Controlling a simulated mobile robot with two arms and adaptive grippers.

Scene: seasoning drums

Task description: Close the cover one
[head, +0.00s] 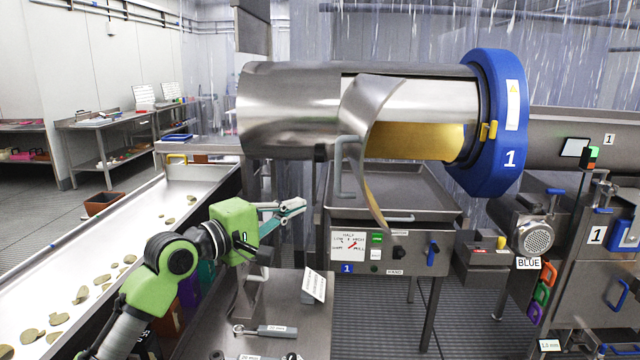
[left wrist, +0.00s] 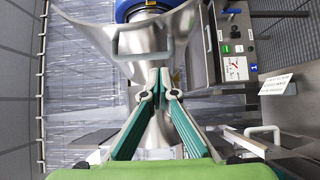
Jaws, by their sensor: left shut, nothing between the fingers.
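The drum marked 1 (head: 285,108) is a steel cylinder with a blue end ring (head: 512,115). Its curved metal cover (head: 368,110) stands open and hangs down in front, leaving the yellow inside (head: 415,142) showing. A bent bar handle (head: 338,170) sits on the cover's outer face. In the left wrist view the cover (left wrist: 180,32) and its handle (left wrist: 118,42) are ahead of the fingers. My left gripper (head: 297,206) is shut and empty, left of and below the handle, apart from it in the head view. It also shows in the left wrist view (left wrist: 155,82). My right gripper is out of view.
A control panel (head: 383,252) and a steel tray (head: 395,190) are under the drum. A conveyor (head: 130,235) with flat chips runs along the left. A steel bench (head: 275,320) with tools is below my left gripper. More machinery (head: 590,220) stands at right.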

